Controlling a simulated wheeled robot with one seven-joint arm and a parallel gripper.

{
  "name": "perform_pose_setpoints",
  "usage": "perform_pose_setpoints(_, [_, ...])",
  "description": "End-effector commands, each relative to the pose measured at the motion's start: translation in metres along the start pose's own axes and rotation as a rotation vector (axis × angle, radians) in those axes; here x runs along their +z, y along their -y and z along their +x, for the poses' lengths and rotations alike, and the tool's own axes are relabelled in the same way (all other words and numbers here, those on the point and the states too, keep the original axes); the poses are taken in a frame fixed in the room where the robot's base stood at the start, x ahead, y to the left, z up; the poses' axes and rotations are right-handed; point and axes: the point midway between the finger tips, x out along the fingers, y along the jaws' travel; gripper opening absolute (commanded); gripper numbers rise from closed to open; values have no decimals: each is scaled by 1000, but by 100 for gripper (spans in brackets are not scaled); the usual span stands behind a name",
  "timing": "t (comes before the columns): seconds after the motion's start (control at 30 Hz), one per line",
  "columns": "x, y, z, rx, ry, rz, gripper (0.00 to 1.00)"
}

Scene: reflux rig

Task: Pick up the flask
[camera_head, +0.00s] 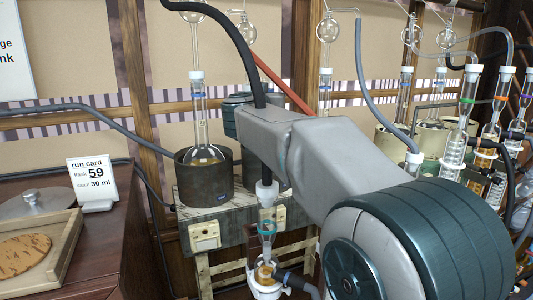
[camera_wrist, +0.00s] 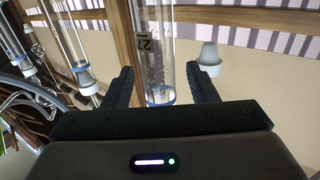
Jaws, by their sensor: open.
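My gripper (camera_wrist: 163,82) is open in the wrist view, with one dark finger on each side of a clear glass tube. The tube (camera_wrist: 153,45) bears a dark number that looks like 27 and a blue band at its lower end. I cannot tell whether it lies between the fingers or beyond them. In the head view a round glass flask (camera_head: 203,157) with amber liquid sits in a dark heating mantle (camera_head: 204,187), its neck rising to a white joint. My gripper does not show clearly in the head view; my arm hides the middle.
A run card (camera_head: 92,184) reading flask 59 and catch 30 ml stands on the left cabinet beside a wooden tray (camera_head: 70,232). A glass receiver with amber liquid (camera_head: 264,270) stands low at centre. Several glass columns and hoses crowd the right.

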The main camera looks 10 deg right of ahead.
Motion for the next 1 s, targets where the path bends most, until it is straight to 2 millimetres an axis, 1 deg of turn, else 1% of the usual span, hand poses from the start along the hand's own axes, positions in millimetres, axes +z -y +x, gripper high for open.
perform_pose_setpoints(0.1, [-1, 0, 6, 1, -1, 1, 52])
perform_pose_setpoints(0.3, [-1, 0, 6, 0, -1, 1, 52])
perform_pose_setpoints(0.37, [-1, 0, 6, 0, -1, 1, 36])
perform_pose_setpoints(0.4, [-1, 0, 6, 0, -1, 1, 25])
perform_pose_setpoints(0.5, [-1, 0, 5, 0, -1, 1, 0])
perform_pose_setpoints(0.87, [-2, 0, 5, 0, -2, 1, 0])
perform_pose_setpoints(1.0, [-6, 0, 5, 0, -3, 2, 0])
